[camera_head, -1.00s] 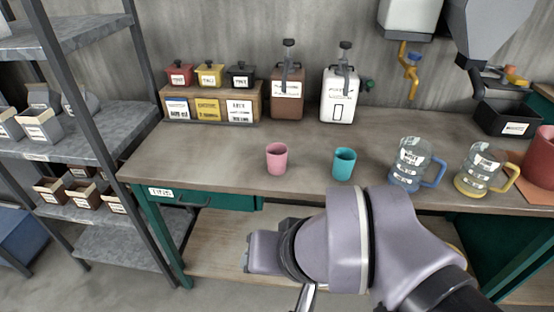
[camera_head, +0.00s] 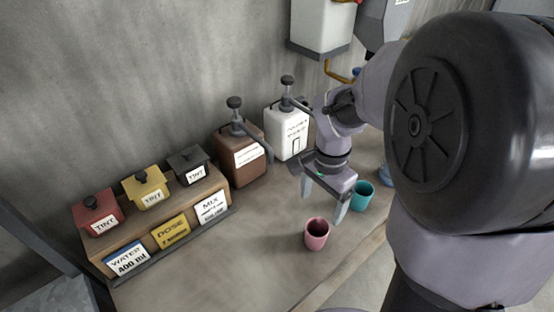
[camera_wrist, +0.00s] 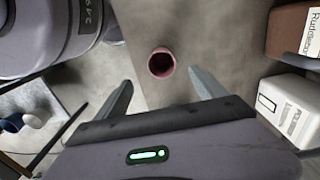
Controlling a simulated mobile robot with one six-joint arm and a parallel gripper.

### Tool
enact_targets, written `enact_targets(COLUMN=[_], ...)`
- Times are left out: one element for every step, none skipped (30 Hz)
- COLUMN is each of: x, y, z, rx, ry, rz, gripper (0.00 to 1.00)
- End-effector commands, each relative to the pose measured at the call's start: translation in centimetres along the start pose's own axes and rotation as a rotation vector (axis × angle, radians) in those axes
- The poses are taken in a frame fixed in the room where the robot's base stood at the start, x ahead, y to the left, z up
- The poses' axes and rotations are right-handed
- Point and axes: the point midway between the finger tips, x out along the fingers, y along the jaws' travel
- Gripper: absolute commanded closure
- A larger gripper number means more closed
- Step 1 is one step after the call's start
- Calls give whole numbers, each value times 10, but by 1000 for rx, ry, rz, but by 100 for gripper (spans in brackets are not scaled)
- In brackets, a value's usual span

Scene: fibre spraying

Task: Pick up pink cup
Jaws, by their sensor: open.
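The pink cup (camera_head: 316,234) stands upright on the workbench in the head view. In the wrist view the pink cup (camera_wrist: 161,63) shows from above, its mouth towards the camera, just beyond and between the two fingertips. My gripper (camera_head: 322,201) is open and empty above the bench, behind and above the pink cup, with its fingers pointing down. In the wrist view my gripper (camera_wrist: 160,84) has its fingers wide apart. The fingers do not appear to touch the cup. A teal cup (camera_head: 362,196) stands to the right of the pink cup, close to one finger.
A brown pump dispenser (camera_head: 234,162) and a white pump dispenser (camera_head: 283,132) stand along the wall behind my gripper. A wooden rack (camera_head: 150,240) with tint boxes is at the left. The bench (camera_head: 262,258) left of the pink cup is clear. My arm hides the right side.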

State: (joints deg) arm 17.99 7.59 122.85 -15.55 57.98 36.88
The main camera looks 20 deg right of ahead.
Motion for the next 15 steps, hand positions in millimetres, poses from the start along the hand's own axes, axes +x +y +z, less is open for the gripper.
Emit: enact_targets(x=[24, 34, 47, 56, 65, 76, 82, 88, 95, 98, 101, 103, 105, 108, 112], y=[1, 1, 1, 1, 1, 0, 0, 0, 0, 0, 0, 0, 0, 0, -1], z=[1, 1, 1, 1, 1, 1, 1, 1, 1, 1, 1, 1, 1, 0, 0], rx=[-2, -2, -2, -2, -3, -4, -3, -4, -3, -3, -3, -3, -3, -4, -4], ry=[-3, -3, -2, -3, -3, -2, -2, -1, -2, -1, -1, -1, -1, -1, -1], rz=[3, 4, 3, 3, 3, 2, 2, 2, 1, 0, 0, 0, 0, 0, 0], gripper=[19, 19, 19, 19, 19, 19, 19, 19, 19, 19, 19, 19, 19, 19, 19])
